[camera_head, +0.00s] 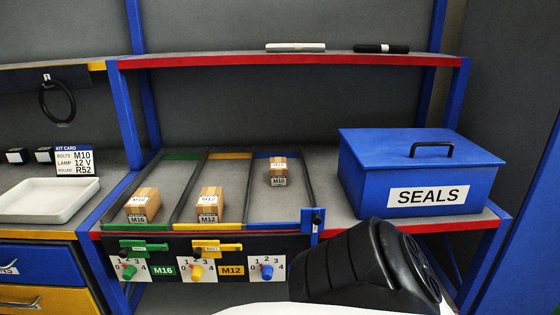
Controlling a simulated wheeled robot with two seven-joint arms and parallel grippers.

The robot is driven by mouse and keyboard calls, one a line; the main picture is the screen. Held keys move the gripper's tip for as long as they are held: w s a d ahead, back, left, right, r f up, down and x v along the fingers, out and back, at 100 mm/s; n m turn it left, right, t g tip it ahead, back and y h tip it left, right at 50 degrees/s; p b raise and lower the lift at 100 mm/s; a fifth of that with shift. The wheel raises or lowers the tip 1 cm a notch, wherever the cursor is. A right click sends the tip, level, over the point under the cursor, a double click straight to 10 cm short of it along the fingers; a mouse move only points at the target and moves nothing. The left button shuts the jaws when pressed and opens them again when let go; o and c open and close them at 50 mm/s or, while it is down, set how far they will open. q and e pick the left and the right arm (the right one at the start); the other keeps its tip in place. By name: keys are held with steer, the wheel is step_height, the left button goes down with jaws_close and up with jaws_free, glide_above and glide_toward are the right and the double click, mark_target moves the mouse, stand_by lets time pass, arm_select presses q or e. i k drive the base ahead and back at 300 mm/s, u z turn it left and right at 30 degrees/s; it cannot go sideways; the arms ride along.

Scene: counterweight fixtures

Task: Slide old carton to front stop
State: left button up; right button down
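A small brown carton (277,166) with white labels stands in the right lane (255,205), about midway back, away from the lane's front edge. The lane has a blue strip at its back and low dark side walls. Its front edge carries a low blue bar (270,226), which joins a blue upright piece with a black knob (315,218) at the right. Similar cartons marked M16 (142,205) and M12 (209,205) stand near the front of the left and middle lanes. Neither of my grippers shows.
A blue SEALS box (418,175) with a black handle stands right of the lanes. A white tray (45,200) and kit card (75,160) are at left. My own black-and-white body part covers the lower right.

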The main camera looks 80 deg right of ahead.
mark_target(278, 166)
steer(key=z, duration=1.55)
